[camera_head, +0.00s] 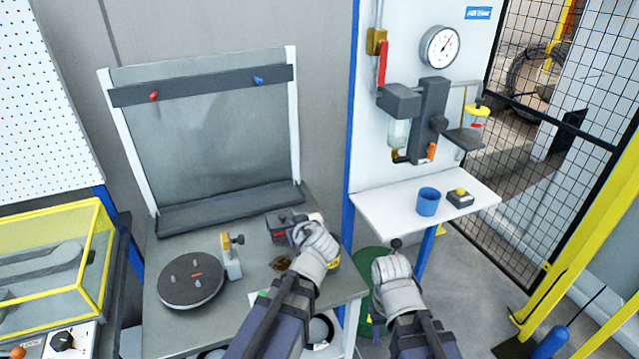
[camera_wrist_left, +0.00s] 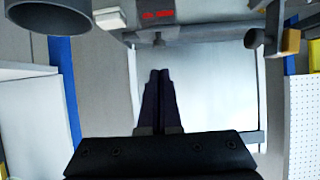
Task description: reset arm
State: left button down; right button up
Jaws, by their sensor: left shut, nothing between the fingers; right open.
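My left gripper (camera_head: 297,230) is over the right part of the grey workbench (camera_head: 215,325), close to a dark box with a red mark (camera_head: 277,226). In the left wrist view its two dark fingers (camera_wrist_left: 159,78) are together with nothing between them. My right gripper (camera_head: 394,252) is open to the right of the bench, in front of the white shelf; its fingers are hard to make out. A dark round plate with upright pegs (camera_head: 190,282) lies on the bench's left. A pale bracket with a brass knob (camera_head: 231,257) stands beside it.
A small copper-coloured coil (camera_head: 281,264) lies near my left arm. A yellow-framed case (camera_head: 55,260) stands left; a mesh fence is right.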

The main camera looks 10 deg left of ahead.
pick_arm(q)
jog(key=s+d+f+m+g+h, duration=0.1)
jog(key=s+d+f+g, duration=0.1)
jog(key=s, duration=0.1)
jog(key=s+d+f+m+g+h, duration=0.1)
jog(key=s+d+f+m+g, duration=0.1)
jog(key=s+d+f, duration=0.1)
jog(key=s+d+f+m+g, duration=0.1)
jog(key=s+d+f+m, duration=0.1)
jog(key=s+d+f, duration=0.1)
jog(key=shift+s+f+g+h, duration=0.2)
jog(key=shift+s+g+h, duration=0.2)
jog(key=shift+s, duration=0.25)
jog(key=s+d+f+m+g+h, duration=0.2)
jog(key=s+d+m+g, duration=0.2)
jog(key=s+d, duration=0.3)
jog(key=s+m, duration=0.1)
jog(key=s, duration=0.2)
jog(key=shift+d+f+g+h, duration=0.25)
jog(key=shift+f+g+h, duration=0.05)
